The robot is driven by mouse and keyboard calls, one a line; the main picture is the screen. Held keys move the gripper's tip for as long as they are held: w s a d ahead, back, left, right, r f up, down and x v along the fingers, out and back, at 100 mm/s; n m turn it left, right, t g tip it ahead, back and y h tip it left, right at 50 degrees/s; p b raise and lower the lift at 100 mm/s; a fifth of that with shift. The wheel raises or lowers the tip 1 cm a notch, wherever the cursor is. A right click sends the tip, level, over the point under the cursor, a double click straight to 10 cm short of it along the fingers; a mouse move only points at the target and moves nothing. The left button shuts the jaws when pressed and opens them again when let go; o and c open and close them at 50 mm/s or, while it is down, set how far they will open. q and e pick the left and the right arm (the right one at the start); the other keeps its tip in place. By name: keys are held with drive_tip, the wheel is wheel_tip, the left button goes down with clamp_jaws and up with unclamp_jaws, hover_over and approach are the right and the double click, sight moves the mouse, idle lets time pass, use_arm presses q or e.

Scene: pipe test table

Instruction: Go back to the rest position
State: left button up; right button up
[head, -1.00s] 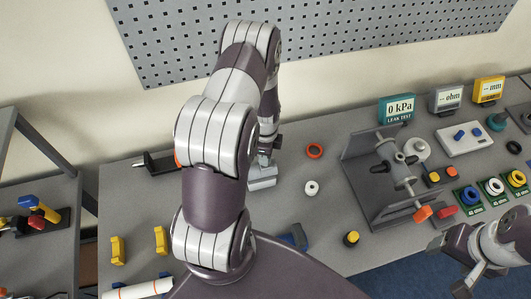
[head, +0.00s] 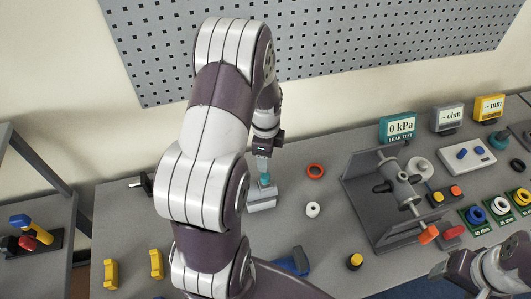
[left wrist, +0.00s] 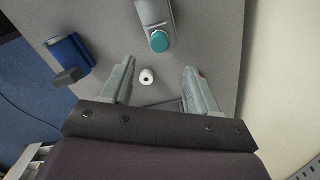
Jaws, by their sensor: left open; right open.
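My left arm (head: 205,180) rises large across the left-middle of the head view. Its gripper (left wrist: 159,68) is open, with two grey fingers spread and nothing between them touching. In the head view the left gripper is above and behind a grey block with a teal top (head: 264,181), and is partly hidden by its own arm. The teal top also shows beyond the fingers in the left wrist view (left wrist: 159,42). My right gripper (head: 440,269) is open at the lower right, in front of the table, and looks empty.
A white ring (head: 312,209), a red ring (head: 316,171) and a blue holder (head: 292,262) lie on the table. A grey fixture with a pipe part (head: 400,180) stands to the right. A perforated panel (head: 330,45) is behind. Yellow pieces (head: 156,264) are at left.

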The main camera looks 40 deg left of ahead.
use_arm(q)
drive_tip(key=s+d+n+t+b, duration=0.1)
drive_tip(key=s+d+n+b, duration=0.7)
drive_tip(key=d+n, duration=0.5)
drive_tip(key=shift+s+d+b, duration=0.3)
drive_tip(key=shift+d, duration=0.1)
drive_tip(key=shift+s+d, duration=0.1)
